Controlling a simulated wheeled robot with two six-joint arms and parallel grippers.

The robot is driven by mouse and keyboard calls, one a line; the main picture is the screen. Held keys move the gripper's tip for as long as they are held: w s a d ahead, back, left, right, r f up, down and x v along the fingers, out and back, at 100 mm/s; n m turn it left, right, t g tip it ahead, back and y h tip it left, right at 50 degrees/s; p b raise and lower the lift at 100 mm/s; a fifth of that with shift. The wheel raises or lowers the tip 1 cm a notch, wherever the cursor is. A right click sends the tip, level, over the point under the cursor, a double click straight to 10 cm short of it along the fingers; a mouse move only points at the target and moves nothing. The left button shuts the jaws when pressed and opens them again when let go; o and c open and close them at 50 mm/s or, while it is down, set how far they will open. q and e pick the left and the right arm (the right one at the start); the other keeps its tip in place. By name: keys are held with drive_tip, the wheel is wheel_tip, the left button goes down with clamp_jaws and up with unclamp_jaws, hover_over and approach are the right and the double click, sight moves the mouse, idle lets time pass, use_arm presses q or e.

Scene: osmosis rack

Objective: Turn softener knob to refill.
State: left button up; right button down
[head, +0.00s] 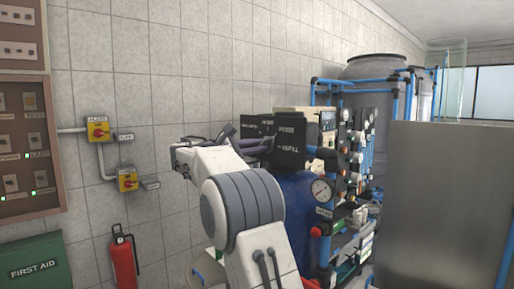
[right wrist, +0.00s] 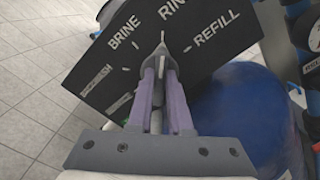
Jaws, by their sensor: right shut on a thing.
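The softener's black control panel (right wrist: 215,55) fills the top of the right wrist view, with labels BRINE, a cut-off "RIN..." and REFILL, and a partly hidden label at left. The grey knob (right wrist: 161,52) stands in its middle, its narrow end pointing up, near the "RIN..." label and left of REFILL. My right gripper (right wrist: 160,72) has its purple fingers shut on the knob. In the head view the gripper (head: 256,144) reaches the dark panel (head: 288,152) above the blue tank (head: 305,190); the knob is hidden there. My left gripper is not in view.
A pressure gauge (head: 321,190) and blue pipework stand right of the tank. A large grey panel (head: 445,190) blocks the right side. Switch boxes (head: 98,130) and a red extinguisher (head: 123,262) are on the left wall. Tiled floor (right wrist: 35,60) shows at left.

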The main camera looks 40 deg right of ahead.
drive_tip(key=shift+f+m+b, duration=0.15)
drive_tip(key=shift+m+b, duration=1.65)
drive_tip(key=shift+m, duration=0.35)
drive_tip(key=shift+f+m+b, duration=0.1)
drive_tip(key=shift+m+b, duration=1.65)
drive_tip(key=shift+m, duration=0.4)
drive_tip(key=c, duration=0.8)
unclamp_jaws()
drive_tip(key=shift+c, duration=0.2)
drive_tip(key=shift+a, duration=0.15)
